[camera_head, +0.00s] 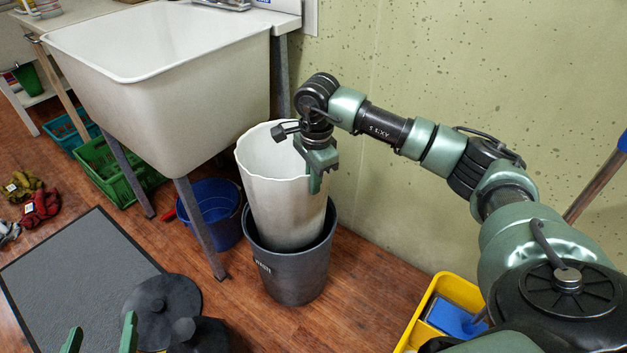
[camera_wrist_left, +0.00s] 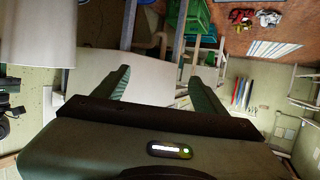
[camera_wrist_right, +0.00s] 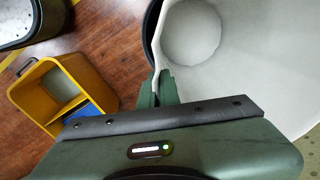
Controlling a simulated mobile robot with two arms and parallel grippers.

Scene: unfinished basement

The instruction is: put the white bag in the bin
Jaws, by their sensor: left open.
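The white bag (camera_head: 283,190) stands open-topped and slightly tilted, its lower part inside the dark grey bin (camera_head: 297,280) and its upper part well above the bin's rim. My right gripper (camera_head: 315,182) is at the bag's right rim. In the right wrist view its fingers (camera_wrist_right: 157,90) are closed on the edge of the white bag (camera_wrist_right: 230,60), whose empty inside shows. The bag hides most of the bin's inside. My left gripper (camera_head: 100,338) is open and empty at the bottom left, far from the bag; its spread fingers show in the left wrist view (camera_wrist_left: 163,92).
A white sink (camera_head: 170,85) on grey legs stands left of the bag. A blue bucket (camera_head: 212,212) is beside the bin. A yellow caddy (camera_head: 428,310) stands at the right front. A grey mat (camera_head: 75,270) lies at left. The green wall (camera_head: 420,200) is close behind.

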